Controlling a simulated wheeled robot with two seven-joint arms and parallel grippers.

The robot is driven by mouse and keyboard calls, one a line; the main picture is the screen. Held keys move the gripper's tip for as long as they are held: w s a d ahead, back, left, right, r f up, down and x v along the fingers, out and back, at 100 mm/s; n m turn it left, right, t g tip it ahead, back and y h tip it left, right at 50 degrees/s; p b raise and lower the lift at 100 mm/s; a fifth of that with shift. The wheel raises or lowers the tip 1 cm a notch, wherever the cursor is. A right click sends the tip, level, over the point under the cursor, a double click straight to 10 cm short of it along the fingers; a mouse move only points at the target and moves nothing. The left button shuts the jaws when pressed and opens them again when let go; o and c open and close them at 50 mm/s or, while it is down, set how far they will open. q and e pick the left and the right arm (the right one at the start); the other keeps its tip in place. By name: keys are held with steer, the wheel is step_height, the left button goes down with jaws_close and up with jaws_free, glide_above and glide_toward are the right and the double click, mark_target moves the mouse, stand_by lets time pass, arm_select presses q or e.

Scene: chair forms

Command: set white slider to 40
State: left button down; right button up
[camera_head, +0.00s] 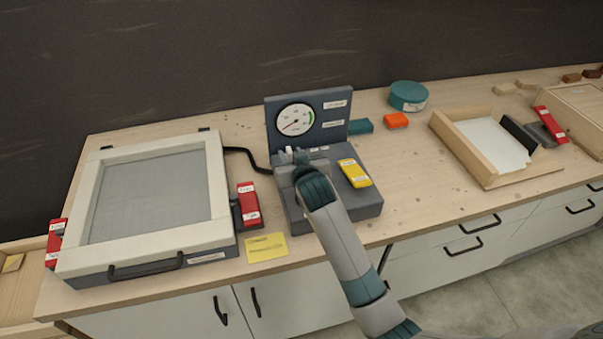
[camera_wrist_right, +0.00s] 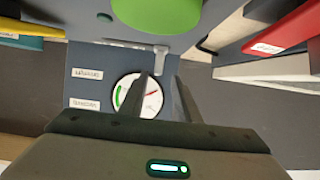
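A dark grey console (camera_head: 368,205) stands on the bench with an upright gauge panel (camera_head: 335,115). In the right wrist view a pale slider knob (camera_wrist_right: 161,54) sits at the end of a light track (camera_wrist_right: 125,43). My right gripper (camera_head: 290,157) reaches over the console. In the wrist view its two dark fingers (camera_wrist_right: 169,78) are apart, with the knob just beyond their tips. The arm hides part of the console. My left gripper is not in view.
A yellow block (camera_head: 355,173) lies on the console's right side. A large green knob (camera_wrist_right: 157,14) shows in the wrist view. A framed press (camera_head: 145,255) with red clips (camera_head: 248,203) stands left. A wooden tray (camera_head: 480,168) and teal tin (camera_head: 408,96) are right.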

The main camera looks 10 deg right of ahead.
steer(key=b+v, duration=0.1)
steer(key=v, duration=1.1)
steer(key=shift+s+a+r+b, duration=0.1)
steer(key=shift+s+r+b, duration=0.1)
steer(key=shift+s+b, duration=0.15)
steer(key=shift+f, duration=0.1)
